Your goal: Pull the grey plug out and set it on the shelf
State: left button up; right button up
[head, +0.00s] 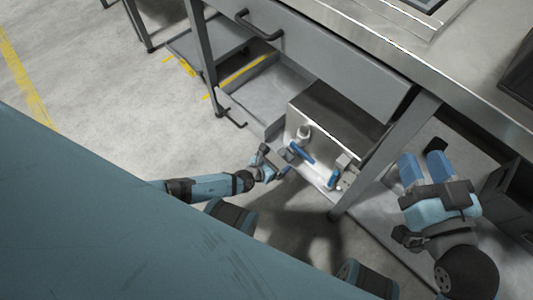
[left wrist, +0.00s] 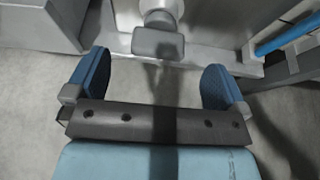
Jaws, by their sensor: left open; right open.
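The grey plug (head: 304,132) looks like a pale, short cylinder on the front of a metal box under the bench. In the left wrist view, it has a blocky grey head (left wrist: 158,43) on a rounder base. My left gripper (head: 284,163) is open just in front of the box. In its wrist view, the plug is centred between the blue fingers, a little beyond their tips, with no visible contact. My right gripper (head: 423,160) is open and empty at the right, above the low shelf (head: 383,218), which runs under the bench.
The metal box (head: 340,110) also carries blue levers (head: 334,178) and a second grey fitting (head: 345,160). A bench leg (head: 385,155) stands right of it. The bench drawer (head: 320,65) overhangs it. An open grey tray (head: 262,90) lies to its left. Floor in front is clear.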

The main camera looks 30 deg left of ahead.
aim_at(286, 154)
pick_arm(q)
jog(key=b+x, duration=0.2)
jog(key=x, duration=0.3)
jog(key=shift+w+d+f, duration=0.1)
jog(key=shift+w+f, duration=0.15)
jog(key=shift+w, duration=0.05)
jog(key=shift+w+d+f+b, duration=0.1)
jog(key=shift+w+d+b, duration=0.05)
jog(key=shift+w+b, duration=0.25)
jog(key=shift+w, duration=0.1)
pick_arm(e)
jog(key=shift+w+d+r+n+t+y, duration=0.15)
jog(key=shift+w+d+n+t+y, duration=0.15)
jog(key=shift+n, duration=0.3)
jog(key=shift+w+d+r+n+t+y, duration=0.1)
jog(key=shift+w+d+r+n+t, duration=0.1)
jog(key=shift+w+n+t, duration=0.3)
jog(key=shift+s, duration=0.15)
pick_arm(q)
jog(key=c, duration=0.9)
jog(key=shift+o, duration=1.4)
jog(key=c, duration=1)
pick_arm(e)
jog(key=shift+f, duration=0.2)
jog(key=shift+r, duration=0.15)
